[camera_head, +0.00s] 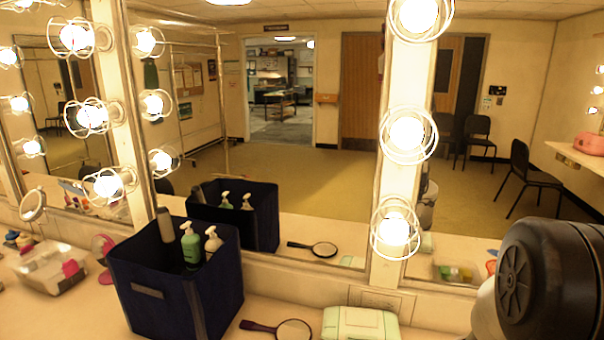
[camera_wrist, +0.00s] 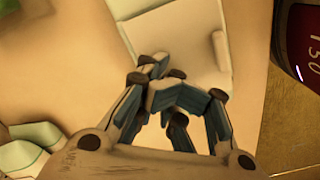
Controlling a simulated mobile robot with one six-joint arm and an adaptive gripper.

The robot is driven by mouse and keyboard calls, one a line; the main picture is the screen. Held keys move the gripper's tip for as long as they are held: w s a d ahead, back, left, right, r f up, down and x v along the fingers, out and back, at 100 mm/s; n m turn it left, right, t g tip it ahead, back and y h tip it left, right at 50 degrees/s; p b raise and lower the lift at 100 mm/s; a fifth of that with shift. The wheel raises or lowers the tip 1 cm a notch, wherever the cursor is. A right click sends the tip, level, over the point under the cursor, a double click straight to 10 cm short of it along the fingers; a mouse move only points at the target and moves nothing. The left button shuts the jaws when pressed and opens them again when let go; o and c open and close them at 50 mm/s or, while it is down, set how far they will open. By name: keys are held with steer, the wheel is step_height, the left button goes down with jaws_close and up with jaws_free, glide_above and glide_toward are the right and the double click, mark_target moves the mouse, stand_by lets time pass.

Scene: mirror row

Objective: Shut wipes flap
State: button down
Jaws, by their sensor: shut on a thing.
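In the head view, a pale green box with a white top (camera_head: 360,324), which looks like the wipes box, stands on the counter at the bottom edge. Its flap cannot be made out there. In the wrist view, a pale box (camera_wrist: 178,45) with a raised rim and a small tab on its right side lies just beyond my gripper (camera_wrist: 180,88). My gripper's fingers are drawn together over its near edge. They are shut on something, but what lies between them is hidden. My gripper is not in the head view.
A navy bin (camera_head: 180,285) with pump bottles stands left, a hand mirror (camera_head: 293,330) beside it. A wall mirror with bulbs backs the counter. In the wrist view, a dark red object (camera_wrist: 302,35) is at upper right, and a pale green-white shape (camera_wrist: 30,145) is at left.

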steer(key=shift+f, duration=0.2)
steer(key=shift+r, duration=0.15)
step_height(320, 180, up, 8)
steer(key=p, duration=0.6)
steer(key=s+a+r+m+t, duration=0.1)
steer(key=s+a+r+m, duration=0.2)
steer(key=r, duration=0.5)
steer(key=s+a+r+m+t, duration=0.2)
steer(key=s+a+r+m, duration=0.1)
steer(key=r, duration=0.6)
steer(key=s+a+r+m+t, duration=0.1)
steer(key=s+a+r, duration=0.3)
steer(key=r, duration=0.4)
steer(key=shift+s+a+r+m+t, duration=0.2)
steer(key=shift+m+t, duration=0.1)
steer(key=shift+m, duration=0.6)
